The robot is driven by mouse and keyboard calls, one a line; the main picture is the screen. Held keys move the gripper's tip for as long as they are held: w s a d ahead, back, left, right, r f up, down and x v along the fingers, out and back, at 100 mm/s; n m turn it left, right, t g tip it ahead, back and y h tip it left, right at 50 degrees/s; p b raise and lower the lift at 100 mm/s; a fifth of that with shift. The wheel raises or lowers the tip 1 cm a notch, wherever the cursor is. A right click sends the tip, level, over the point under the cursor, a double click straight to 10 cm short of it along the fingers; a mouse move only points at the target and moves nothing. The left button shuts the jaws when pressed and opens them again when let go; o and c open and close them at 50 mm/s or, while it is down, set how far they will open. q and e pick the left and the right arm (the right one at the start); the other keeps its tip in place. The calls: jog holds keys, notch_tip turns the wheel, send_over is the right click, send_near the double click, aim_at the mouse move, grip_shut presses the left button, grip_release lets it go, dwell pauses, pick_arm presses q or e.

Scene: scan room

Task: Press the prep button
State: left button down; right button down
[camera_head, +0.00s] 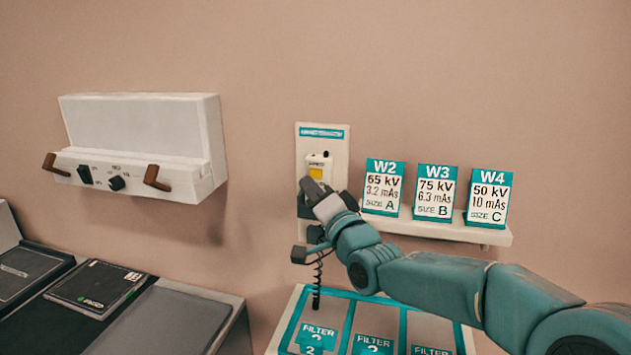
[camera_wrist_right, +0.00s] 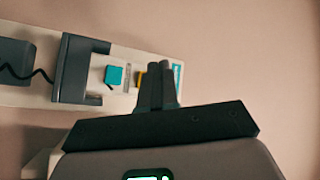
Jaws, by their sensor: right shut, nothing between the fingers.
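I cannot read which one is marked prep. My right gripper (camera_head: 307,184) is shut and empty, its tips just below the yellow button in the head view; its fingers (camera_wrist_right: 160,66) also show in the wrist view. Contact cannot be told. My left gripper is not in view.
A dark holder (camera_wrist_right: 75,80) with a coiled cord (camera_head: 318,282) is on the panel's lower part. A shelf (camera_head: 440,229) with cards W2, W3 and W4 is to the right. Filter trays (camera_head: 345,308) stand below. A white wall box (camera_head: 140,130) hangs at left.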

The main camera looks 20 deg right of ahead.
jog(key=s+a+b, duration=0.1)
jog(key=s, duration=0.1)
jog(key=shift+s+a+b, duration=0.3)
jog(key=shift+a+b, duration=0.05)
jog(key=shift+b, duration=0.05)
dwell(0.6)
